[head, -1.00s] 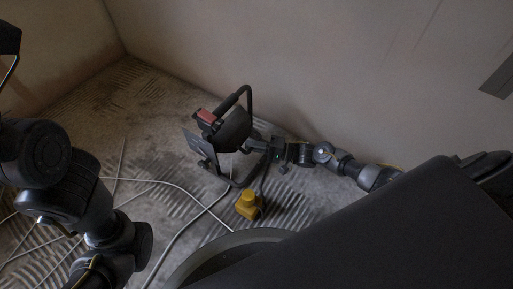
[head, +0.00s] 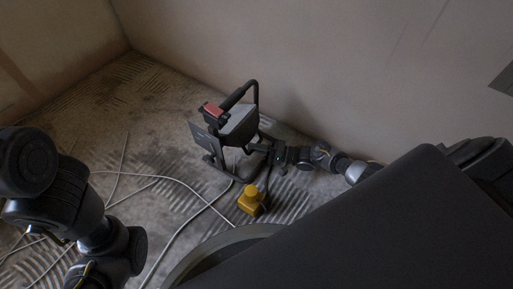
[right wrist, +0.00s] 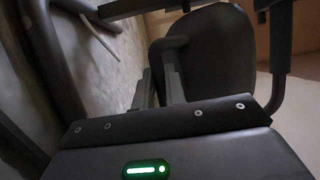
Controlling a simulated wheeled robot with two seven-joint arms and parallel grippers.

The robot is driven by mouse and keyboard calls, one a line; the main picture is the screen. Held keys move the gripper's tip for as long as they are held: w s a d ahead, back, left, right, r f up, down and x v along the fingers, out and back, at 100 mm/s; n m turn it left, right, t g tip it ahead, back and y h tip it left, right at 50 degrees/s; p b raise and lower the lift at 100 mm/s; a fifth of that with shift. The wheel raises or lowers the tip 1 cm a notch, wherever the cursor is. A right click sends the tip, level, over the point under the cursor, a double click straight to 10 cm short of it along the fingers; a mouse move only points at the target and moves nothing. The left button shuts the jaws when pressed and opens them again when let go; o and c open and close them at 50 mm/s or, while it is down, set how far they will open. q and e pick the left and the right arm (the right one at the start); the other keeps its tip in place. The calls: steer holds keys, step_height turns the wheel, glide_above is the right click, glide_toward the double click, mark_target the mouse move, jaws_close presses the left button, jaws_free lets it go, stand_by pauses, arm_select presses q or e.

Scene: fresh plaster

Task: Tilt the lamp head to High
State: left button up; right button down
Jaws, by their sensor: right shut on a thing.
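The work lamp stands on the floor near the wall, with a black tube frame and handle. Its lamp head (head: 238,122) is tilted within the frame, a grey face turned upward. The dark head also shows in the right wrist view (right wrist: 208,48), beyond my fingers. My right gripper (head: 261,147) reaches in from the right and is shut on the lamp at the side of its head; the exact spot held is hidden. In the right wrist view my right gripper (right wrist: 166,68) shows two narrow fingers pointing at the head. My left gripper is not visible, only the arm.
A yellow block-like object (head: 251,200) sits on the floor in front of the lamp. Pale cables (head: 170,180) run across the ridged floor at left. The plaster wall (head: 340,80) is close behind the lamp and my right arm. Floor at back left is clear.

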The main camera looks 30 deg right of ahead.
steer(key=shift+w+a+f, duration=0.1)
steer(key=shift+f, duration=0.05)
steer(key=c, duration=1.5)
jaws_free()
steer(key=shift+o, duration=0.2)
steer(key=shift+d, duration=0.25)
steer(key=p+v, duration=0.2)
steer(key=v, duration=0.7)
steer(key=shift+a, duration=0.2)
steer(key=shift+v, duration=0.85)
